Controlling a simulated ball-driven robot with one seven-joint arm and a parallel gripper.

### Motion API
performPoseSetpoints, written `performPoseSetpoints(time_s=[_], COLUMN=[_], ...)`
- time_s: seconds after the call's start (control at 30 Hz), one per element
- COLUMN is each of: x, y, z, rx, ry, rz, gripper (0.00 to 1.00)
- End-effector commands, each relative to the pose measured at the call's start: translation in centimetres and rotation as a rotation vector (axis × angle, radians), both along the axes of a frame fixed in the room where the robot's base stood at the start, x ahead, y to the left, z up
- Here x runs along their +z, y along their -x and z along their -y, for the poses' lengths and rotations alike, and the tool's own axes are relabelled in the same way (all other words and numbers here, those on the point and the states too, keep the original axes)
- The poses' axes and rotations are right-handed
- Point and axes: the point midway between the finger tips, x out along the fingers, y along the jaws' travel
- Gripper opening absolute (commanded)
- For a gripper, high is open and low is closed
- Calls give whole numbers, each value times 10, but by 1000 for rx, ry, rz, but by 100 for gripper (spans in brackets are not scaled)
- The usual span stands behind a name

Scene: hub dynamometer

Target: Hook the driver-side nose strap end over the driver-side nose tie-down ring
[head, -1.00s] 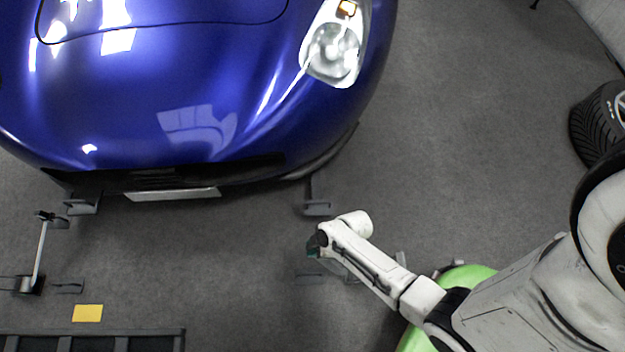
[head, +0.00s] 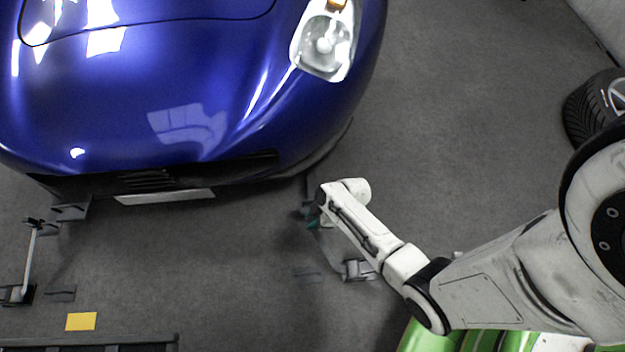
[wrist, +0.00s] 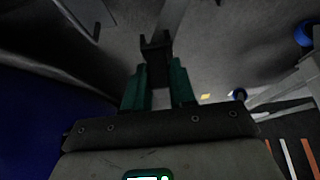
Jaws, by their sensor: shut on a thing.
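My gripper (head: 312,222) is low in front of the car's nose at the headlight side. In the wrist view its teal fingers (wrist: 157,90) are shut on a dark block-like strap end (wrist: 155,48). A grey strap (wrist: 174,14) runs up from that end. In the head view the pale strap (head: 328,243) slopes from my gripper to a floor anchor (head: 357,269). A dark bracket (head: 308,186) under the nose, where the tie-down ring seems to be, is just beyond my gripper and partly hidden by my wrist. I cannot tell whether the strap end touches it.
The blue car (head: 130,90) fills the upper left. Another strap (head: 29,262) runs from the floor to a bracket at the far left. A yellow card (head: 81,321) and a dark rack (head: 100,342) lie lower left. A tyre (head: 597,108) stands at right. Floor right of the car is clear.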

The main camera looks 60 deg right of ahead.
Motion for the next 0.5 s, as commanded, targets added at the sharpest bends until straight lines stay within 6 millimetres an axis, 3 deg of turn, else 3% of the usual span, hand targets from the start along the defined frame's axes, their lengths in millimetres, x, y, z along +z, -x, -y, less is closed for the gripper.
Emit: performPoseSetpoints(time_s=[0.5], x=[-1], y=[-20], z=[39], rx=[-1], ry=[1], rz=[2], gripper=[0])
